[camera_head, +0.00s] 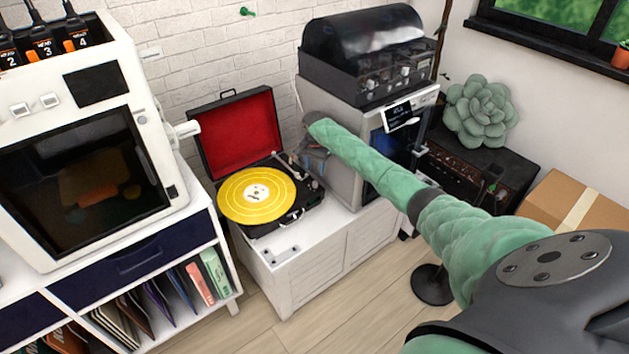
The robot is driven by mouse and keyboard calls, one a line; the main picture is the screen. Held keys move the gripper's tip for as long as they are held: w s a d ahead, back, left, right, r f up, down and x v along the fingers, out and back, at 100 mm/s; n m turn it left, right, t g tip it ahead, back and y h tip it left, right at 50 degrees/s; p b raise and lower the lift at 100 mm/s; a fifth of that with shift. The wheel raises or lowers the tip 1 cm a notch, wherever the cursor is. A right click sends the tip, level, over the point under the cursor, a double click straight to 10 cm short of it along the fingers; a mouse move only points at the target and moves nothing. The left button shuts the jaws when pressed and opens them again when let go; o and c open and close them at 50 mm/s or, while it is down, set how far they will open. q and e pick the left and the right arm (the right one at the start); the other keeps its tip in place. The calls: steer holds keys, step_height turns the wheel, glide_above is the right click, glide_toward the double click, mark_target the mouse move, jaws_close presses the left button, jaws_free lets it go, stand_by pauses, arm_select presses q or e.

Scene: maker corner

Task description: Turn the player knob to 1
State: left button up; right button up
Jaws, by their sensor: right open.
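The record player (286,221) is a black open case with a red-lined lid (238,137) and a yellow record (257,194) on it. It stands on the white cabinet in the middle of the view. My right gripper (313,166) is open, over the right side of the player by the tonearm (292,168). It is small and partly covered by my green-sleeved arm, so I cannot tell whether it touches the player. I cannot make out the player's knob or its setting clearly. My left gripper is out of view.
A white box-shaped machine (160,150) stands left of the player. Another machine with a dark hood (365,38) stands close behind my right gripper. A cardboard box (545,200) is at the right.

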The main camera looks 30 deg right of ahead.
mark_target(315, 182)
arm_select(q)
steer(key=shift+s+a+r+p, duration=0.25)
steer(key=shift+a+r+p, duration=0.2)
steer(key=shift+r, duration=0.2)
arm_select(e)
steer(key=shift+f, duration=3.6)
steer(key=shift+c, duration=0.4)
